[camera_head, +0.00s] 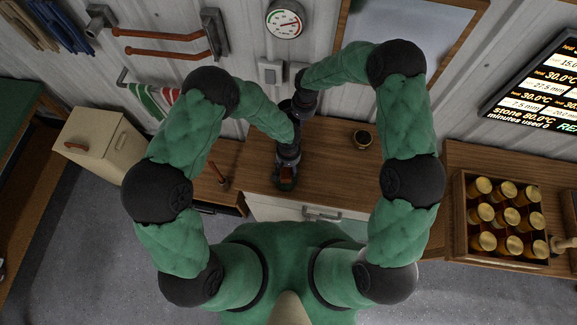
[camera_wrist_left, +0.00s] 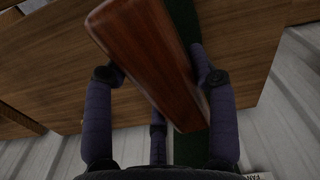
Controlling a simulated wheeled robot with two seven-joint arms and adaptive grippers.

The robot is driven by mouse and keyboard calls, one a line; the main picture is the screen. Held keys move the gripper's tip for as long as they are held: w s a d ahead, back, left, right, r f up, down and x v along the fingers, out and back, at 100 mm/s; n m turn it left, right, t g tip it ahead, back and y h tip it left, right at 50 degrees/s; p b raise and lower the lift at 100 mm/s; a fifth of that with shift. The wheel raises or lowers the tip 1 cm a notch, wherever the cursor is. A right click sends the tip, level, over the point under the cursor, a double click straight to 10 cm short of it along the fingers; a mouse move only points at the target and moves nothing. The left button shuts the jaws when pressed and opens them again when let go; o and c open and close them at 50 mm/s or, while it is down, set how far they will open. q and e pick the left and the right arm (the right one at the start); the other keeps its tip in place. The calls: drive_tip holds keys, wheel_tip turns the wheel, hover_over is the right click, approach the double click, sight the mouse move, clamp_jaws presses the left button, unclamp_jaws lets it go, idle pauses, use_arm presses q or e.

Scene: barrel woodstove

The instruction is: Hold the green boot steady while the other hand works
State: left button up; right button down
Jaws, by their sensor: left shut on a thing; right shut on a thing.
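My left gripper (camera_head: 287,162) is over the wooden counter in the head view. Its fingers (camera_wrist_left: 160,75) straddle a glossy brown wooden-looking piece in the left wrist view (camera_wrist_left: 150,50). A dark green strip (camera_wrist_left: 185,14), perhaps the green boot, runs behind that piece. In the head view, a small dark green and reddish-brown thing (camera_head: 286,183) shows just below the left gripper. I cannot tell whether the brown piece belongs to the boot. My right gripper (camera_head: 303,106) is just above the left one, shut, and what it holds is hidden.
A crate (camera_head: 464,225) of gold-lidded jars stands far right. A cream box (camera_head: 98,145) is at left. The wall behind carries a gauge (camera_head: 286,19) and rails.

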use_arm(q)
drive_tip(key=shift+r, duration=1.7)
use_arm(e)
drive_tip(key=c, duration=1.3)
unclamp_jaws()
drive_tip(key=r, duration=1.2)
drive_tip(key=shift+s+d, duration=0.1)
drive_tip(key=shift+d, duration=0.15)
